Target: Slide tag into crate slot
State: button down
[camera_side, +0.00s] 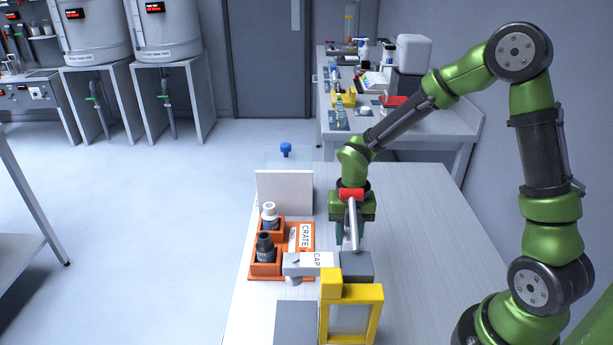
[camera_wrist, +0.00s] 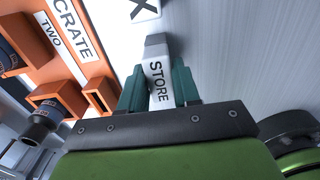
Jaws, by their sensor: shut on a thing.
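My gripper (camera_side: 350,232) is above the table, to the right of the orange crate. In the wrist view my gripper (camera_wrist: 159,88) has its green fingers shut on a pale tag (camera_wrist: 158,68) lettered STORE, with a grey end. The tag is hard to make out in the side view. The orange crate (camera_side: 309,240), labelled CRATE TWO, is left of the gripper; it also shows at upper left in the wrist view (camera_wrist: 90,70). A square orange slot (camera_wrist: 111,88) at its near edge looks empty, and the tag is apart from it.
A white bottle (camera_side: 269,213) and a dark bottle (camera_side: 264,246) stand in the crate. A white panel (camera_side: 285,191) stands behind it. A CAP-labelled block (camera_side: 318,261), a grey block (camera_side: 357,265) and a yellow frame (camera_side: 376,310) are in front. The table's right side is clear.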

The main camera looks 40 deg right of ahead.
aim_at(348, 233)
dwell(0.4)
jog(key=shift+r, duration=2.85)
jog(key=shift+r, duration=0.15)
notch_tip(348, 233, up, 10)
jog(key=f, duration=0.1)
jog(key=w+a, duration=0.4)
jog(key=a, duration=0.7)
jog(key=shift+d+f, duration=0.25)
jog(key=shift+f, duration=0.95)
jog(key=shift+d+f, duration=0.2)
jog(key=shift+f, duration=1)
jog(key=shift+f, duration=0.15)
